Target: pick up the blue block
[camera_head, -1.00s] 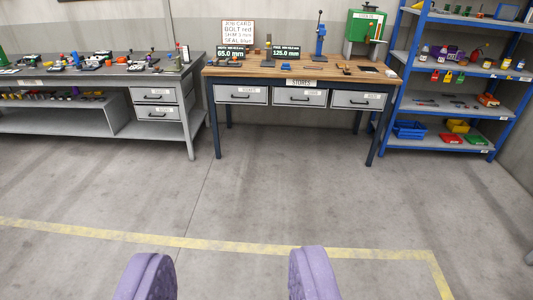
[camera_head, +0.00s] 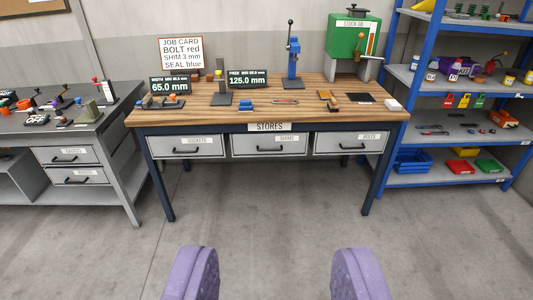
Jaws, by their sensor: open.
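A small blue block-like thing (camera_head: 247,104) lies near the front edge of the wooden bench (camera_head: 200,115), left of its middle; it is too small to tell its exact shape. My gripper (camera_head: 275,268) shows as two purple fingers at the bottom of the picture, wide apart with only floor seen between them. It is open and empty, well short of the bench.
The bench has drawers (camera_head: 270,145), sign boards (camera_head: 247,80), a blue press (camera_head: 293,55) and a green machine (camera_head: 350,38). A grey bench (camera_head: 75,130) stands left, blue shelving (camera_head: 388,60) right. The floor in front is clear.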

